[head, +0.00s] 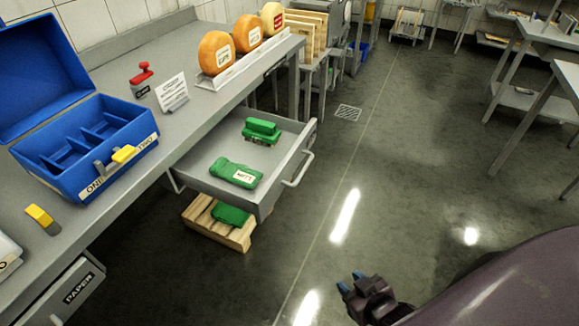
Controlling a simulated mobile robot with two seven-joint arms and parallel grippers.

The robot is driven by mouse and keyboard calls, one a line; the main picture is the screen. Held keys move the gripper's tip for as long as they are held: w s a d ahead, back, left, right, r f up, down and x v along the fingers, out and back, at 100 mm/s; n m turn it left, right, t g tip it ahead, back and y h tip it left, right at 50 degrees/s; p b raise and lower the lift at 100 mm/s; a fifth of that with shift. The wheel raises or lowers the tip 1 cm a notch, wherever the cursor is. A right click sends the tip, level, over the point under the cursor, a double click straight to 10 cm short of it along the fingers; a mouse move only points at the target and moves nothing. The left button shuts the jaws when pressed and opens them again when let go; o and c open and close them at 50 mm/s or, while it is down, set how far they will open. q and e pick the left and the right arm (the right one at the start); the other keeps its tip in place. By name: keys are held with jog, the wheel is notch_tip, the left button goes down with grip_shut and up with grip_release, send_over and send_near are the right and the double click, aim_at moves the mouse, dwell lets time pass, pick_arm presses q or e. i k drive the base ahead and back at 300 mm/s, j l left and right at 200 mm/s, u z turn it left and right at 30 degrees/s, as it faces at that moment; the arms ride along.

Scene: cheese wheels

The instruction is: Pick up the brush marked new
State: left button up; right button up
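A second green item (236,172) lies flat nearer the front of the drawer, with a white label on top. The label's lettering is too small to read surely, and I cannot make out the word "new" on either item. My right gripper (351,281) is over the floor at bottom centre, right of the drawer and apart from it. Its blue-tipped fingers look apart, with nothing between them. My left gripper is not in view.
The drawer's handle (299,170) sticks out to the right. A wooden crate (205,230) with a green item (230,214) is below the drawer. A blue compartment box (85,180) and orange cheese wheels (215,52) stand on the counter (130,75).

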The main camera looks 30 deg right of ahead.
aim_at(266, 132)
jog(key=u, duration=1.5)
jog(key=z, duration=2.1)
jog(key=i+l+u, duration=0.1)
jog(key=u, duration=0.3)
jog(key=l+u, duration=0.15)
jog(key=u, duration=0.25)
jog(key=i+l+u, duration=0.15)
jog(key=l, duration=0.3)
jog(key=l+u, duration=0.2)
jog(key=l, duration=0.2)
jog(key=i, duration=0.05)
